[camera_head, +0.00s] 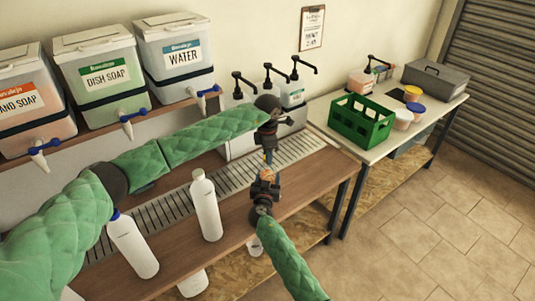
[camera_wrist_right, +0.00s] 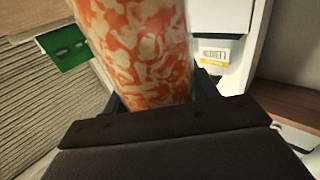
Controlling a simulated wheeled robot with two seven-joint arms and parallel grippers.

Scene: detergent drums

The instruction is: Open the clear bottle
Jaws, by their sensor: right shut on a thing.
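A bottle (camera_wrist_right: 140,45) with an orange and white mottled look fills the upper middle of the right wrist view; its top is out of that view. My right gripper (camera_head: 265,182) is shut on it. In the head view the bottle (camera_head: 267,175) is small and mostly hidden by the gripper, with a bit of blue above it. My left gripper (camera_head: 268,140) points down from just above the bottle. I cannot tell whether its fingers are open or shut, or touch the bottle's top.
A white bottle (camera_head: 206,208) and a blue-capped white bottle (camera_head: 134,246) stand on the wooden bench (camera_head: 180,251), left of my grippers. Tapped tanks (camera_head: 104,80) line the shelf behind. Pump bottles (camera_head: 292,93) stand beyond my left gripper. A green crate (camera_head: 361,122) sits on the right table.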

